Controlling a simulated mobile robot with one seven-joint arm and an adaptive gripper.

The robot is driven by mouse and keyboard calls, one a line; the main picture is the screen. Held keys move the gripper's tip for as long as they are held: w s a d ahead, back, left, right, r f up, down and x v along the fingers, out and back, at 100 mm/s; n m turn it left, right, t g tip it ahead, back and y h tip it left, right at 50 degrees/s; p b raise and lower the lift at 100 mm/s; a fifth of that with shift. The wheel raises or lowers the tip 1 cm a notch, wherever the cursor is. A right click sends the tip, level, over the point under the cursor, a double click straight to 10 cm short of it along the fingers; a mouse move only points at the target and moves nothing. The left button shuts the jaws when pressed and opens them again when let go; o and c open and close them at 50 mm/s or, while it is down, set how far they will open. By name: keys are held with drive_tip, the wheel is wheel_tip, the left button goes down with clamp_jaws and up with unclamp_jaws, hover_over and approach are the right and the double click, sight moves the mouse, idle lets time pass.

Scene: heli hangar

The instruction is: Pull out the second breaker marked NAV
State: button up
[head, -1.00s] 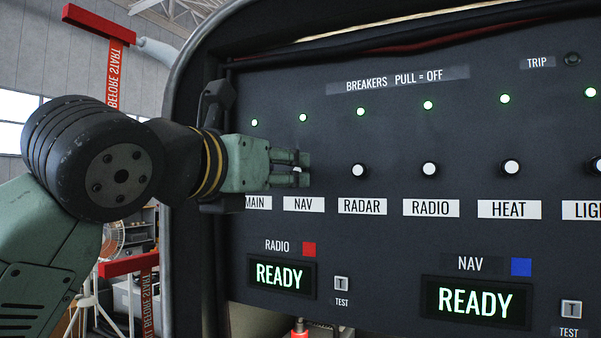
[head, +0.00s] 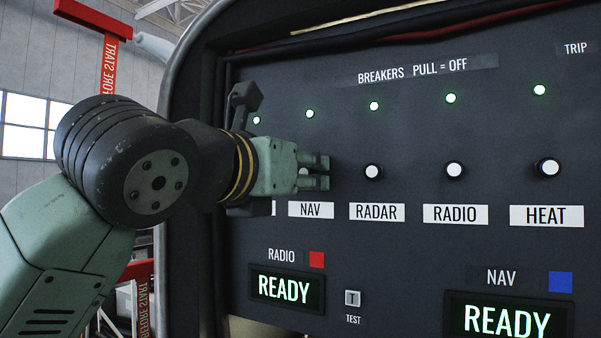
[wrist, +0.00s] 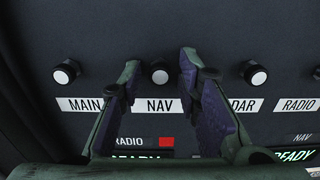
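The NAV breaker is a small black knob with a white cap, second in the row. In the wrist view the NAV breaker (wrist: 159,73) sits between my two fingertips, with a gap on each side. In the head view my gripper (head: 318,171) is at the panel over this knob and hides most of it. The gripper is open, with nothing clamped. The NAV label (head: 311,210) is below the knob, and the green lamp (head: 310,113) above it is lit. The knob looks about level with its neighbours; its exact depth I cannot tell.
The MAIN breaker (wrist: 65,73) is left of my fingers and the RADAR breaker (head: 373,172) is right of them, both close. RADIO (head: 454,170) and HEAT (head: 547,167) breakers follow. READY displays (head: 287,289) are below. The panel's thick frame runs along the left.

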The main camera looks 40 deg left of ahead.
clamp_jaws()
idle(0.6)
